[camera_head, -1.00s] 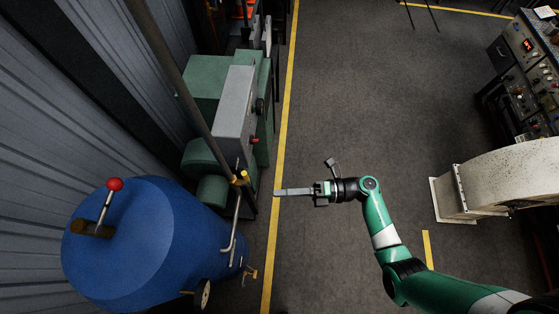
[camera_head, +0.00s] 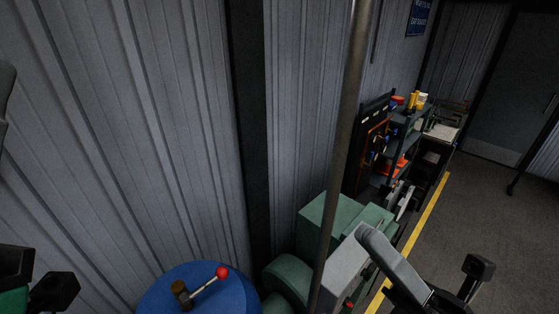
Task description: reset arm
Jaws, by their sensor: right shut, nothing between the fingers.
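My right gripper (camera_head: 378,245) is at the lower right of the head view. Its grey fingers are shut together with nothing between them, pointing up and to the left. In the picture they overlap the green and grey machine (camera_head: 345,262); I cannot tell how far apart they are. The black block on my right wrist shows to the right of the fingers. Dark and green parts at the lower left edge seem to be my left arm; its fingers cannot be made out.
A blue tank (camera_head: 225,297) with a red-knobbed lever (camera_head: 222,272) stands at the bottom. A metal pole (camera_head: 342,150) rises beside the machine, before a corrugated wall (camera_head: 185,120). A cluttered shelf (camera_head: 402,150) stands further back. The floor (camera_head: 490,215) right of the yellow line is open.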

